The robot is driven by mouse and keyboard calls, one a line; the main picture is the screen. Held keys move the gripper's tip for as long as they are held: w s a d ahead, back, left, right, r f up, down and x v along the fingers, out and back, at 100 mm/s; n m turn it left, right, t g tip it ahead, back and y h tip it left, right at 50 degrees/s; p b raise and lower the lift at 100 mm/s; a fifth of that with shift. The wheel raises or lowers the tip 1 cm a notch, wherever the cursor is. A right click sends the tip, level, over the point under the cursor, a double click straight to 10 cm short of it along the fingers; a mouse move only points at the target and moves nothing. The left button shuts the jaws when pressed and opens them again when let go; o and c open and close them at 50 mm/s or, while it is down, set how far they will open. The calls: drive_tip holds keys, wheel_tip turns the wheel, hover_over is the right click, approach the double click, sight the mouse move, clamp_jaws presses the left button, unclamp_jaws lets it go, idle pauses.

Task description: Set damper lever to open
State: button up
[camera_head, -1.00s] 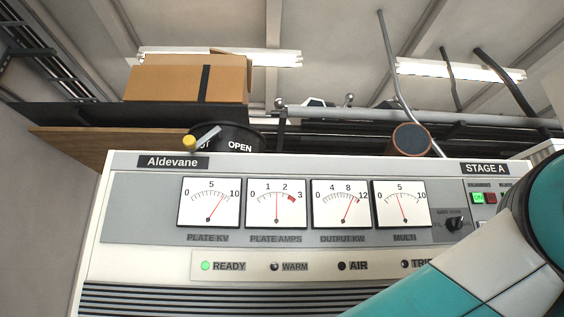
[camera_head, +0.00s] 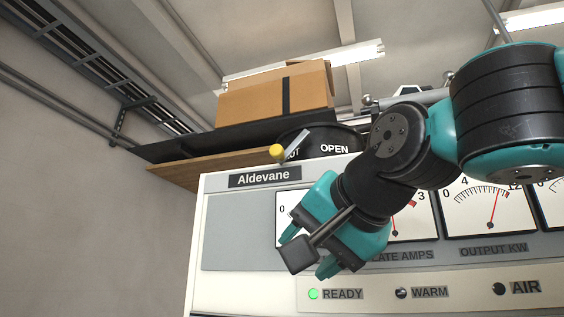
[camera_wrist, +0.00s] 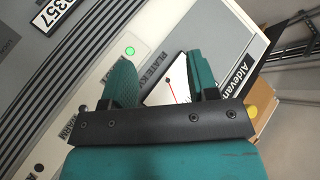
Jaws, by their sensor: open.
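The damper lever (camera_head: 293,147) is a grey bar with a yellow knob (camera_head: 276,152) at its end, on a black round housing (camera_head: 345,139) on top of the Aldevane cabinet. The housing reads OPEN to the right; the lever partly covers a second label ending in "UT", and the knob points left. My gripper (camera_head: 306,254) is in front of the cabinet's meters, below the lever and apart from it. It is open and empty. In the wrist view, both teal fingers (camera_wrist: 160,84) stand apart before the panel, and the yellow knob (camera_wrist: 252,111) shows at the right, partly hidden.
The Aldevane cabinet (camera_head: 226,246) fills the lower middle, with meters and a lit green READY lamp (camera_head: 313,294). A cardboard box (camera_head: 250,103) rests on a dark shelf (camera_head: 190,148) behind the lever.

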wheel_tip(320, 180, up, 9)
drive_tip(key=s+m+t+y, duration=0.1)
drive_tip(key=m+t, duration=0.1)
drive_tip(key=m, duration=0.1)
drive_tip(key=m+t+p, duration=0.1)
drive_tip(key=m+t, duration=0.2)
drive_tip(key=m, duration=0.4)
approach(279, 149)
drive_tip(key=p+x, duration=0.6)
drive_tip(key=x, duration=0.3)
drive_tip(key=shift+w+a+r+p, duration=0.1)
drive_tip(key=shift+w+r+p, duration=0.05)
drive_tip(key=shift+p, duration=0.15)
drive_tip(key=shift+x, duration=0.8)
drive_tip(key=shift+f, duration=0.2)
drive_tip(key=shift+c, duration=0.2)
